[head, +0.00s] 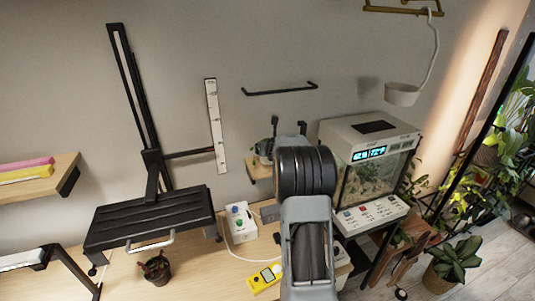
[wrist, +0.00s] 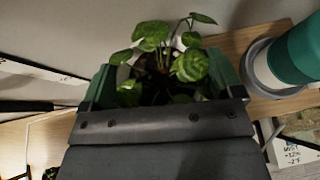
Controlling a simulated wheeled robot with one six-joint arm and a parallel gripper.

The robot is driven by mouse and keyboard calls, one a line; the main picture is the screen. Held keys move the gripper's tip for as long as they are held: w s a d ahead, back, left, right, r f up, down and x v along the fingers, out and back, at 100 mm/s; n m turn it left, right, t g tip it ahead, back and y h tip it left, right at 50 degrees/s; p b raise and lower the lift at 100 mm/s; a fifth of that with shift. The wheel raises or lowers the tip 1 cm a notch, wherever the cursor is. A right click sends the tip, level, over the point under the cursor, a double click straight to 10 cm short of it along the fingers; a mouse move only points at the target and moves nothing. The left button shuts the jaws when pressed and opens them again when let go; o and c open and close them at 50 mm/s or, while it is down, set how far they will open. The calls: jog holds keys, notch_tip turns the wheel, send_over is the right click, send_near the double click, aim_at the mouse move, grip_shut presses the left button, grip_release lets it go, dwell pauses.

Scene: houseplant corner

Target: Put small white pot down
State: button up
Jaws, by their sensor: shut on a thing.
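My gripper (wrist: 162,85) is shut around a small leafy plant (wrist: 190,66), with a green finger on each side in the wrist view. The dark gripper body hides most of what is below the leaves, so the small white pot's wall cannot be made out. In the head view the gripper (head: 288,128) is mostly behind my arm, with some plant leaves (head: 262,148) showing to its left, close to a small wooden wall shelf (head: 257,174). I cannot tell whether the pot touches the shelf.
In the wrist view a teal-and-white vessel (wrist: 298,52) stands on a grey saucer (wrist: 262,82) at the right. A glass tank (head: 372,180) stands right of my arm. A black rail (head: 280,90) is on the wall above. The bench (head: 200,270) lies below.

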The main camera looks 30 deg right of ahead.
jog(key=shift+f, duration=0.3)
jog(key=o, duration=0.9)
